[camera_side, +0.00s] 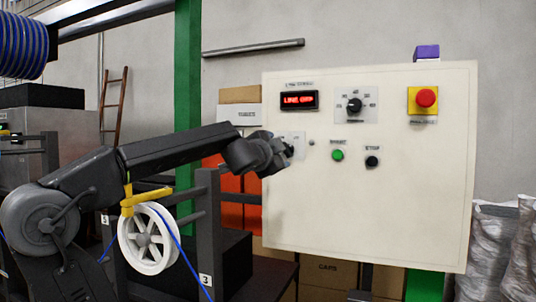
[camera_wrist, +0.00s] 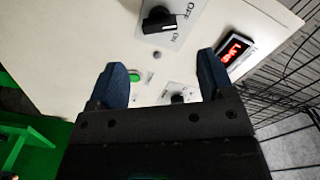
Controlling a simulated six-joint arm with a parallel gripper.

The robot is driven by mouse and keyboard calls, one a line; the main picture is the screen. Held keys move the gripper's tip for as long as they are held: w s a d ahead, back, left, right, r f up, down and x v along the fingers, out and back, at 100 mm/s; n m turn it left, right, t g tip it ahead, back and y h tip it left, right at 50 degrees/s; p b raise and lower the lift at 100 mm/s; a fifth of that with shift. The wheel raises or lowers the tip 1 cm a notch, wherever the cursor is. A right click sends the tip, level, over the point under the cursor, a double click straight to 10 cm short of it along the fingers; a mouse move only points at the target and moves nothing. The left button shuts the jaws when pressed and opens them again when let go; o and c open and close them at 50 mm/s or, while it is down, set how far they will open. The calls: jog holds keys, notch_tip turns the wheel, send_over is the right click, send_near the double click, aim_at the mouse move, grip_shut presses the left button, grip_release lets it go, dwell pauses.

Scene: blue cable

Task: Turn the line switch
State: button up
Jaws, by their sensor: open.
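The line switch (camera_wrist: 158,20) is a black knob on a white plate marked OFF and ON, at the top of the wrist view. In the side view its plate (camera_side: 298,138) shows at the panel's left, with the knob mostly hidden by my gripper (camera_side: 282,149). In the wrist view my gripper (camera_wrist: 162,68) is open and empty, its two blue-dark fingers apart. The knob appears above the gap between the fingertips, not between them. I cannot tell any contact. The red display (camera_side: 299,100) reads LINE OFF.
The white panel (camera_side: 380,210) also carries a dial knob (camera_side: 355,105), a green button (camera_side: 337,155), a black button (camera_side: 372,161) and a red emergency button (camera_side: 426,98). A white cable reel (camera_side: 149,238) stands below my arm. A wire mesh (camera_wrist: 295,65) is at the wrist view's right.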

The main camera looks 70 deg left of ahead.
jog(key=shift+v, duration=2.1)
jog(key=s+d+f+n+g+h, duration=0.1)
jog(key=s+d+f+g+h, duration=0.1)
jog(key=d+f, duration=0.5)
jog(key=s+d+f+n+g+h, duration=0.1)
jog(key=s+d+f+h, duration=0.3)
jog(key=f, duration=0.8)
jog(key=s+d+f+g+h, duration=0.3)
jog(key=d+f+h, duration=0.3)
jog(key=d+f, duration=0.3)
jog(key=shift+s+d+f+n+g+h, duration=0.2)
jog(key=shift+d+n+g+h, duration=0.3)
jog(key=shift+d, duration=0.7)
jog(key=shift+w, duration=0.1)
